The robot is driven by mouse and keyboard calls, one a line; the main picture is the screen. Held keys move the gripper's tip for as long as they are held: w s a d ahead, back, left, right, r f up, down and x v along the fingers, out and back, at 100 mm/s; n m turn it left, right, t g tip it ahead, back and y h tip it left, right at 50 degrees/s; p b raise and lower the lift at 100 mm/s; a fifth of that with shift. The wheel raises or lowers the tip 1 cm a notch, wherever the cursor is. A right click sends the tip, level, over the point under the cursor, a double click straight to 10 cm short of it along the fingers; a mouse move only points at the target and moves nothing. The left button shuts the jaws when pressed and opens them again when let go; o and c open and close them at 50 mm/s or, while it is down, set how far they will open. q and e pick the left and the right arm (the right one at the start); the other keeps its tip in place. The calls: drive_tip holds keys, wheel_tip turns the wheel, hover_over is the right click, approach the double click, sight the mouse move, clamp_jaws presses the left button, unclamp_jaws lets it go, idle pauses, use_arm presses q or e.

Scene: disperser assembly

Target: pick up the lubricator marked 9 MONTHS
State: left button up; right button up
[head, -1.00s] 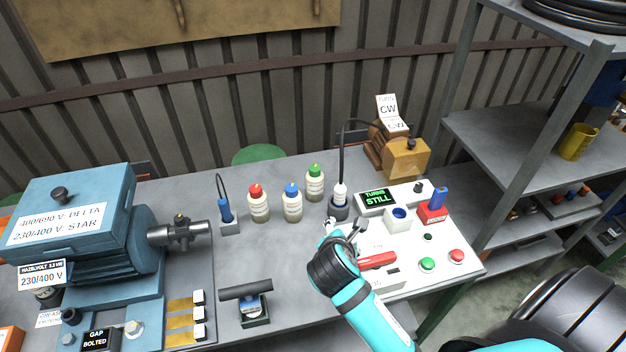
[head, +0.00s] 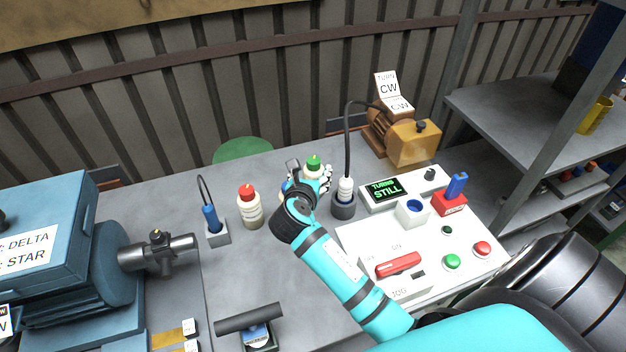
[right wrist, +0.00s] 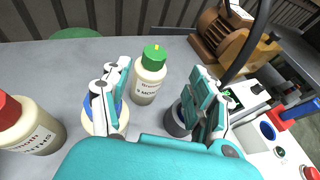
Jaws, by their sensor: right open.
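Three lubricator bottles stand on the bench: red-capped (head: 250,208), blue-capped (head: 285,191) and green-capped (head: 313,164). The blue-capped bottle (right wrist: 98,120) is partly hidden behind the left finger. My left gripper is out of view.
A corded probe in a dark holder (head: 344,205) stands close right of the gripper. The white control panel (head: 350,238) lies nearer right. A blue tool in a stand (head: 213,226) and the blue motor (head: 60,240) are at left.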

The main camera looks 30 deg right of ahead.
sight(315, 162)
drive_tip(key=x, duration=0.7)
drive_tip(key=shift+w+f+p, duration=0.2)
drive_tip(key=shift+w+p, duration=0.1)
drive_tip(key=shift+w, duration=0.05)
drive_tip(key=shift+w+d+f, duration=0.1)
drive_tip(key=shift+w+d, duration=0.2)
drive_tip(key=shift+d, duration=0.1)
drive_tip(key=x, duration=0.4)
drive_tip(key=shift+w+d+f+p, duration=0.1)
drive_tip(key=shift+w+f+p, duration=0.1)
drive_tip(key=shift+w+p, duration=0.2)
drive_tip(key=shift+c, duration=0.2)
clamp_jaws()
drive_tip(key=shift+s, duration=0.1)
